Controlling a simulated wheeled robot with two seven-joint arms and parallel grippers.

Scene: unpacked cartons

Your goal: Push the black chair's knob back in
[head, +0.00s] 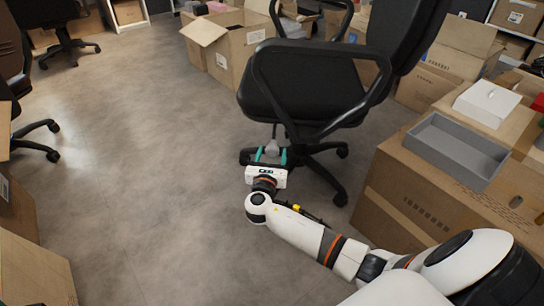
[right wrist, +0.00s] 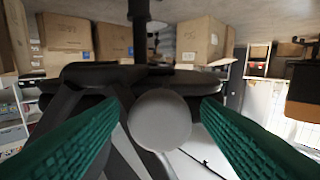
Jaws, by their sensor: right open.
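The black chair (head: 305,75) stands in the upper middle of the head view, its armrests, post and wheeled base showing. My right gripper (head: 271,154) is low beside the chair's base, below the front edge of the seat, with its teal fingers apart. In the right wrist view a round pale grey knob (right wrist: 160,120) shows end-on between the two spread green fingers, with a gap on each side. The dark chair seat (right wrist: 170,80) lies behind it. I cannot tell how far the knob stands out. My left gripper is not in view.
A carton with a grey tray (head: 455,150) and a white box (head: 487,103) stands to the right. An open carton (head: 228,50) is behind the chair at left. Other black chairs are at far left. The floor (head: 140,130) left of the chair is clear.

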